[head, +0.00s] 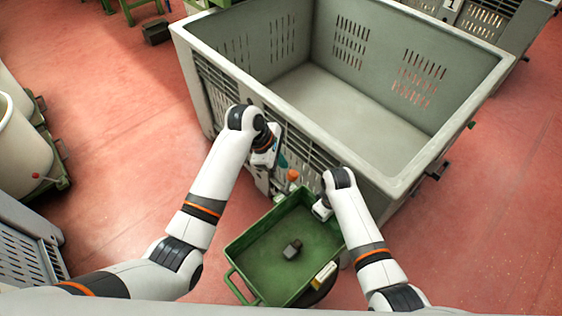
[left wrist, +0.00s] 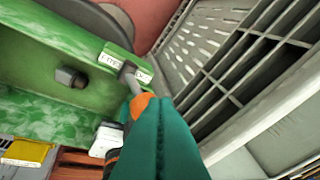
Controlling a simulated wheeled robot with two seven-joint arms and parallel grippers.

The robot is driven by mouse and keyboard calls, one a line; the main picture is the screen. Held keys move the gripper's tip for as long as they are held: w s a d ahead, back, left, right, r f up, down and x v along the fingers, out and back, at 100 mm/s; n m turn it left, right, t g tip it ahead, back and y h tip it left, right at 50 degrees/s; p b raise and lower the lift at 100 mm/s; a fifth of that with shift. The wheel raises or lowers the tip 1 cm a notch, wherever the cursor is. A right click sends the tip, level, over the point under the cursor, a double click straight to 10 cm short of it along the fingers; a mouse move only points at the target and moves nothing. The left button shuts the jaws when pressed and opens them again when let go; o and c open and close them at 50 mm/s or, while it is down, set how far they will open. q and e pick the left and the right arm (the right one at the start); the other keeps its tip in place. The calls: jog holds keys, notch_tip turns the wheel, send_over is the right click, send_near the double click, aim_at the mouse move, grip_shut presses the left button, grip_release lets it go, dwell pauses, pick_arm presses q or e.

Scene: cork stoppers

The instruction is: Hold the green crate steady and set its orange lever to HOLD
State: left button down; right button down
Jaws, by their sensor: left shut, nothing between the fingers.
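The green crate (head: 262,226) is a shallow open box with a side handle, at the lower middle of the head view; its wall fills the left of the left wrist view (left wrist: 40,110). The orange lever (head: 293,176) is at its far end. In the left wrist view, its orange knob (left wrist: 142,104) sits on a short grey stem by a white label plate (left wrist: 125,66), whose lettering I cannot read. My left gripper (head: 283,163) has teal fingers, shut and empty, close beside the knob; contact is unclear. My right gripper (head: 322,209) is at the crate's right rim, its fingers hidden.
A large grey slatted bin (head: 320,92) stands just beyond the green crate, close to both grippers. White tubs (head: 20,140) stand at far left.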

pick_arm(q)
jog(key=w+a+r, duration=0.1)
jog(key=w+r, duration=0.5)
jog(key=r, duration=0.4)
jog(key=shift+a, duration=0.25)
jog(key=shift+f, duration=0.1)
dwell(0.3)
